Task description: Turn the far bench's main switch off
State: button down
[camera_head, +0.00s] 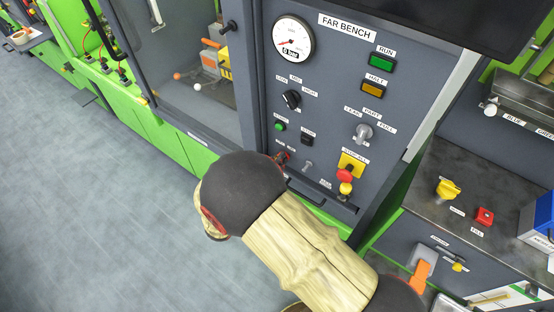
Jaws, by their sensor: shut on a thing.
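The far bench's grey control panel (330,105) carries the sign FAR BENCH. A small red switch (285,156), which looks like the main switch, sits low on the panel's left side under small labels too blurred to read. My gripper (279,160) is at this switch, shut on it, mostly hidden behind my dark, round wrist. The switch's exact position cannot be read because the gripper covers part of it.
Close by on the panel are a grey toggle (308,166), a green button (281,127), a black selector knob (291,99) and a red emergency stop on a yellow plate (352,160). A gauge (293,38) reads near zero. Open floor (90,200) lies left.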

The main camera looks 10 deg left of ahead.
jog(key=c, duration=1.9)
grip_release()
jog(key=shift+o, duration=0.3)
jog(key=v, duration=1.2)
jog(key=shift+f, duration=0.1)
